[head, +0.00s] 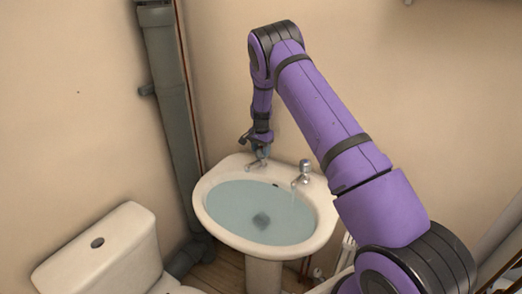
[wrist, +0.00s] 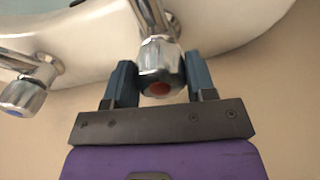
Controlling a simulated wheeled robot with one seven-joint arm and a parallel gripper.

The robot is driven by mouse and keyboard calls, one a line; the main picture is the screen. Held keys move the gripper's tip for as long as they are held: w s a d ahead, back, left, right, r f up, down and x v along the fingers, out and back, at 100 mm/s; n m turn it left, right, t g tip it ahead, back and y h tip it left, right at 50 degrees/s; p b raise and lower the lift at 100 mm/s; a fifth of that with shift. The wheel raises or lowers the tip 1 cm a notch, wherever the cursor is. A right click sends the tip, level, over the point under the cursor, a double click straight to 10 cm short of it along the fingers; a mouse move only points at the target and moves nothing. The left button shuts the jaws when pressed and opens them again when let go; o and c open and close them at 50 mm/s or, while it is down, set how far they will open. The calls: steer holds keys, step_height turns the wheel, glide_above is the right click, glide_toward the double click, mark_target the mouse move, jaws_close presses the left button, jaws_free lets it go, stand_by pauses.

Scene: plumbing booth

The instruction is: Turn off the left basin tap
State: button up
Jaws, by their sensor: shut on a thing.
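The left basin tap (head: 256,165) is chrome and stands on the back left rim of the white basin (head: 205,205). My gripper (head: 261,150) comes down on it from above. In the wrist view, the blue fingers of my gripper (wrist: 160,66) are shut on the tap's faceted chrome head (wrist: 159,73), one on each side. A red mark shows on that head. The right basin tap (head: 304,168) stands apart, with a thin stream seeming to fall from it. It shows at the left of the wrist view with a blue mark (wrist: 20,97). No stream is clear under the left tap.
The basin holds bluish water (head: 240,203) with a dark patch. A grey pipe (head: 173,95) runs down the wall corner left of the basin. A white toilet cistern (head: 100,250) stands at the front left. The beige walls are close behind the taps.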

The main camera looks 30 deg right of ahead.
mark_target(261, 147)
steer(key=shift+m, duration=0.6)
steer(key=o, duration=0.9)
steer(key=shift+r, duration=0.1)
step_height(261, 147, up, 11)
steer(key=shift+f, duration=0.2)
